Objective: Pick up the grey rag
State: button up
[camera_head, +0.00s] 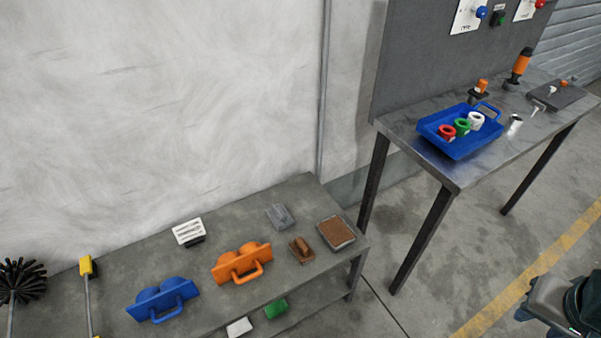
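The grey rag appears to be the small, folded-looking grey piece (280,216) lying flat on the low grey bench (205,268), towards its back right. It lies to the left of a square tray with brown content and behind a small brown block. Nothing covers it. A part of my arm shows at the bottom right edge, far from the rag, but no fingertips of my gripper can be made out.
The bench also holds an orange handled tool (241,264), a blue one (163,300), the brown block (301,250), the tray (337,232) and a white-labelled item (188,232). A taller table (400,126) stands right with a blue basket (460,131). Floor between is clear.

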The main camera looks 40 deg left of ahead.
aim_at(279, 216)
jog(key=u, duration=0.75)
jog(key=i, duration=0.8)
jog(key=u, duration=1.4)
jog(key=i, duration=0.35)
jog(key=u, duration=0.15)
